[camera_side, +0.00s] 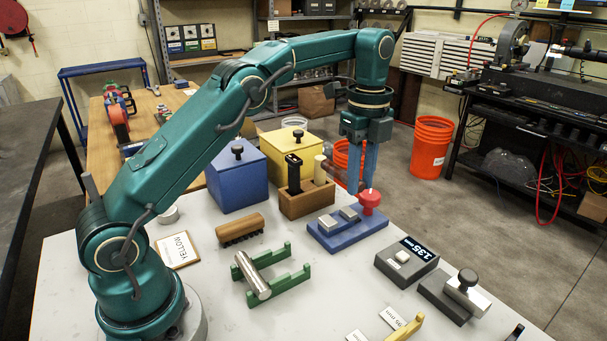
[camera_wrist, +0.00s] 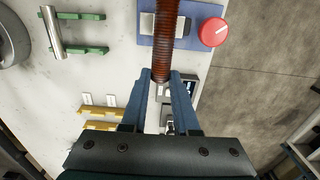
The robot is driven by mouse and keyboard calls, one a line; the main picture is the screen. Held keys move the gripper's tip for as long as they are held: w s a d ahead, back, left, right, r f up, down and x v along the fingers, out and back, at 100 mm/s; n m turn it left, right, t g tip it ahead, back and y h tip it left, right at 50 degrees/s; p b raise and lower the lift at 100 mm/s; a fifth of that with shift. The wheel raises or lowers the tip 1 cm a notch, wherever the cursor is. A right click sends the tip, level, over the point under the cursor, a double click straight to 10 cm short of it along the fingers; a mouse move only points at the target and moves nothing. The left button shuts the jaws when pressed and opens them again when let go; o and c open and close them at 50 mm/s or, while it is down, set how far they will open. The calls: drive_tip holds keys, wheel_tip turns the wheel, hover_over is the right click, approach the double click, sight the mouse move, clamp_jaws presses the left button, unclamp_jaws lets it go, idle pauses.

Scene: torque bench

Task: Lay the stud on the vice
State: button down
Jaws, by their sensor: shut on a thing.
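My gripper (camera_side: 366,182) points down, shut on the stud (camera_wrist: 164,45), a reddish-brown ribbed rod. In the wrist view, the stud runs up from between my fingertips (camera_wrist: 161,78). A blue base (camera_side: 327,240) with two grey blocks and a red button (camera_side: 370,198) looks like the vice. It also shows in the wrist view (camera_wrist: 146,27), partly behind the stud, with the red button (camera_wrist: 214,32) at its right. The stud appears above the base; I cannot tell the exact gap.
A green stand (camera_side: 295,277) holds a silver rod. A grey gauge with a display (camera_side: 407,262) and a grey block with a dark knob (camera_side: 455,295) are at right. Blue (camera_side: 237,183) and yellow (camera_side: 291,150) boxes and a wooden holder (camera_side: 305,202) stand behind. A brush (camera_side: 240,229) lies left.

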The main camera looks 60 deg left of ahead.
drive_tip(key=shift+f, duration=2.85)
drive_tip(key=shift+f, duration=0.25)
drive_tip(key=shift+f, duration=0.3)
drive_tip(key=shift+f, duration=1.5)
idle(1.4)
drive_tip(key=c, duration=0.6)
unclamp_jaws()
drive_tip(key=shift+r, duration=2.55)
